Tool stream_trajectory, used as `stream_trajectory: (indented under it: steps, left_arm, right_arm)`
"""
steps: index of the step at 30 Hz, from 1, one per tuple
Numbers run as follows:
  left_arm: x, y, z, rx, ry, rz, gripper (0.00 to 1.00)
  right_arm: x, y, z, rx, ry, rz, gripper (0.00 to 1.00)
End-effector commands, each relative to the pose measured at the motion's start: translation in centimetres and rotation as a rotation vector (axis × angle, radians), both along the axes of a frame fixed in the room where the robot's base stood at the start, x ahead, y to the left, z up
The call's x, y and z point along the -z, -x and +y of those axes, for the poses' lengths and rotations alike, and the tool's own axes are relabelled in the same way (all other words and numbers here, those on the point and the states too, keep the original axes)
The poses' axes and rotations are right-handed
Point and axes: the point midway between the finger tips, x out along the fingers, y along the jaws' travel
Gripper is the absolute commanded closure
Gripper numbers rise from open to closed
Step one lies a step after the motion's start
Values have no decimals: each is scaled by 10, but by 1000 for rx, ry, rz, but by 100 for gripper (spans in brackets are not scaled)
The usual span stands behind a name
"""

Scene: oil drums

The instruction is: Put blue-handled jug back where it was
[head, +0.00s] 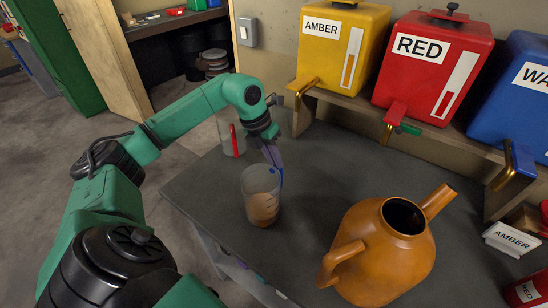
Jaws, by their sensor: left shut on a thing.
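The blue-handled jug (262,207) is clear, with brown-amber liquid in its lower part and a blue handle at its right. It is upright over the left part of the dark counter (330,165); I cannot tell if its base touches the surface. My left gripper (275,160) comes down from above and behind and is shut on the jug's blue handle. My right gripper is not in view.
A clear jug with a red handle (234,140) stands behind. A large orange-brown spouted jug (385,260) stands at right front. Amber (335,45), red (430,70) and blue (515,90) tanks with taps sit on a shelf. The counter's left edge is close to the held jug.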

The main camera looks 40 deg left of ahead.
Motion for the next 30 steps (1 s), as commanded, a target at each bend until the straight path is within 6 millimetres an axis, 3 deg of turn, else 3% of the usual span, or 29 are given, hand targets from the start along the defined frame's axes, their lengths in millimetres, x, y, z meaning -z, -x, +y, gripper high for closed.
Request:
stream_trajectory:
  steps: [1, 3, 14, 17, 27, 30]
  left_arm:
    - [0, 0, 0, 0, 0, 0, 77]
    - [0, 0, 0, 0, 0, 1, 54]
    - [-4, 0, 1, -1, 1, -1, 54]
    - [-18, 3, 4, -1, 0, -4, 54]
    - [-103, 21, 22, -1, 2, -4, 54]
    - [-113, 24, 24, -1, 1, 0, 54]
  right_arm:
    - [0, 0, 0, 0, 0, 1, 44]
    - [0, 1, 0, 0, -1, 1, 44]
    - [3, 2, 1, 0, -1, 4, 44]
    - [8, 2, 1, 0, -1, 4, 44]
    - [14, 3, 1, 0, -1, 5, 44]
    - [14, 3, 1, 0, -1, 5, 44]
